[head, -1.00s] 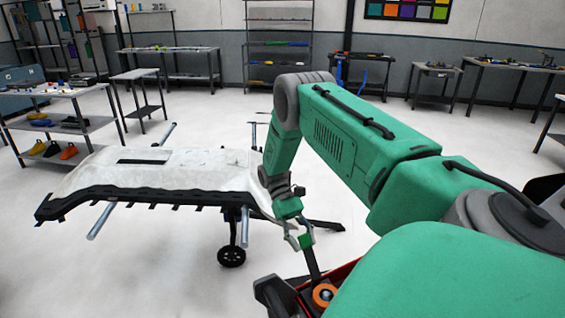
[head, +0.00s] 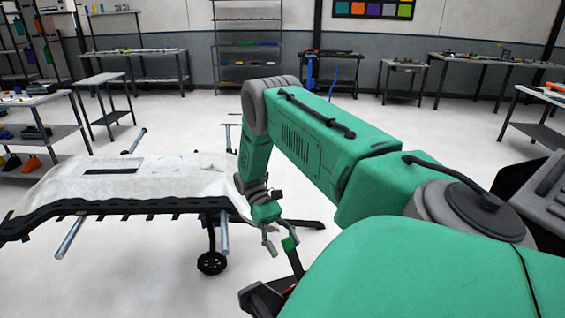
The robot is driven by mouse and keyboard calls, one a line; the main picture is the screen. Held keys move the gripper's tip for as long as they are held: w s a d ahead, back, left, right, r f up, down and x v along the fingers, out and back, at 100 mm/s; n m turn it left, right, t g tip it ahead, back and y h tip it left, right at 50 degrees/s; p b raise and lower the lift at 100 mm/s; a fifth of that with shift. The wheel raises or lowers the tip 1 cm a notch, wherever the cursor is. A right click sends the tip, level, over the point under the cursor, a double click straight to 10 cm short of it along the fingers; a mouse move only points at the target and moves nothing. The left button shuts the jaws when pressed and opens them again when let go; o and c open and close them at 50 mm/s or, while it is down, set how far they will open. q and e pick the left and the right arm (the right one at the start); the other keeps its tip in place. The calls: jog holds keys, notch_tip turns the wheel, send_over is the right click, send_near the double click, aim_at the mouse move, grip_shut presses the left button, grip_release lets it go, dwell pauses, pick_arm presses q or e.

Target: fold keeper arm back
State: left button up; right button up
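My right gripper (head: 281,246) hangs at the end of my green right arm, near the middle of the head view. Its two grey fingers are spread apart. A thin black bar with a green tip (head: 289,243), which looks like the keeper arm, rises from the bottom and leans left. Its green tip is at the gripper's right finger; I cannot tell whether they touch. The bar's lower end is hidden behind my arm. A dark bracket (head: 260,299) shows beside it at the bottom. My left gripper is not in view.
A white-draped panel (head: 150,182) with a black slotted edge lies on a wheeled stand at left, close to my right gripper. Shelves (head: 40,140) stand at far left and benches (head: 480,62) along the back wall.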

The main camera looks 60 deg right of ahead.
jog(key=shift+d+r, duration=0.15)
jog(key=shift+r, duration=0.05)
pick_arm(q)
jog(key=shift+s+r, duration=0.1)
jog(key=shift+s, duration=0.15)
pick_arm(e)
jog(key=v, duration=0.7)
jog(key=shift+w+d+f, duration=0.15)
jog(key=shift+w+f, duration=0.1)
jog(key=shift+w, duration=0.05)
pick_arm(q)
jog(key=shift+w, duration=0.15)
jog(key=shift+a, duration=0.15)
pick_arm(e)
jog(key=shift+r, duration=0.1)
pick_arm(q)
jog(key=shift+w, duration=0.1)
pick_arm(e)
jog(key=shift+w, duration=0.15)
